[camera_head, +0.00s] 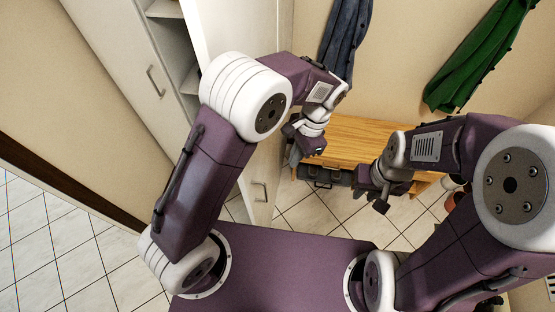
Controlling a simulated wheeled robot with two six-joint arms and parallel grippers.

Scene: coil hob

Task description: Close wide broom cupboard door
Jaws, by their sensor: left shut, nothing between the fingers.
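The white broom cupboard (110,35) stands at the upper left, with a closed door panel bearing a bar handle (155,81). A wide white door (235,25) stands open beside the exposed shelves (189,80). Its lower part, with a handle (260,188), shows to the right of my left arm, which hides much of the door's middle. My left gripper (300,155) is shut and empty, to the right of the door. I cannot tell whether it touches the door. My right gripper (382,206) is further right, away from the door; its finger opening is unclear.
A wooden bench (350,135) stands against the back wall, with a dark bag or shoes (325,176) below its front edge. A blue garment (345,40) and a green coat (475,60) hang above. Tiled floor (305,215) is open between my arms.

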